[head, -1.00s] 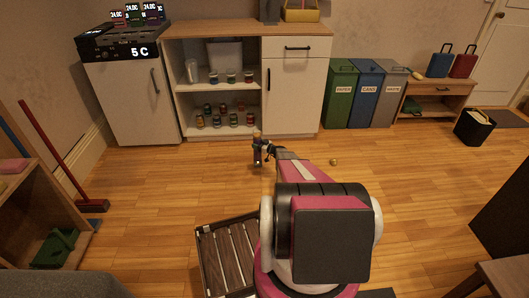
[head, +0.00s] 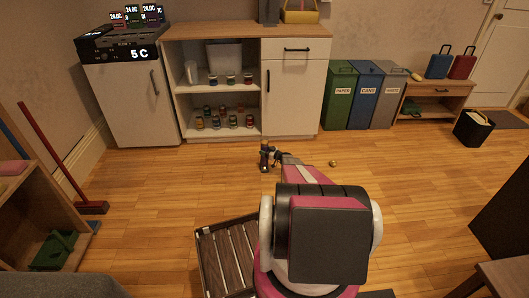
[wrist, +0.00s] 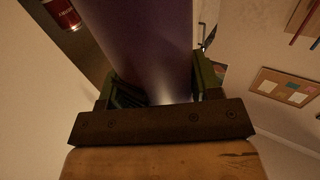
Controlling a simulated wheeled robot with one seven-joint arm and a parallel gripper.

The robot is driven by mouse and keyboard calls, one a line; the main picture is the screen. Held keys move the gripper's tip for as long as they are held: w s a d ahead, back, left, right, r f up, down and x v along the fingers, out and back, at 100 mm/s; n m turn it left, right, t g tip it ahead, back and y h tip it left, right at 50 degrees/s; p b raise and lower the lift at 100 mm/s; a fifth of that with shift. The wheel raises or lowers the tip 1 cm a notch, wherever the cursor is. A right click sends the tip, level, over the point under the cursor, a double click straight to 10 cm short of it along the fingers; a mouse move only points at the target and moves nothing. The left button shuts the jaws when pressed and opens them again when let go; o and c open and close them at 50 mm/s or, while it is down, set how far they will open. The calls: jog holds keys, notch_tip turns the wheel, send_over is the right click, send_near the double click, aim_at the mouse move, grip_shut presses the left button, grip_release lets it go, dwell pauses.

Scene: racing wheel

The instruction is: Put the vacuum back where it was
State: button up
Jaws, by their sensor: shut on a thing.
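My gripper (head: 272,158) is at the end of my outstretched arm, low over the floor in front of the shelf cabinet. In the wrist view my gripper (wrist: 155,98) is shut on a purple, smooth, tube-like thing (wrist: 145,40), with a dark finger on each side of it. In the head view the held thing (head: 264,157) is small and dark, partly hidden by the gripper. I cannot tell for sure that it is the vacuum. No other vacuum is clearly visible.
A white cabinet (head: 292,95) with shelves of jars stands ahead, beside green, blue and grey bins (head: 341,100). A small gold ball (head: 333,163) lies on the floor. A slatted crate (head: 232,255) is at my base. A red broom (head: 90,207) stands left.

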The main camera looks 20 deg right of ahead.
jog(key=o, duration=0.9)
jog(key=shift+f, duration=0.1)
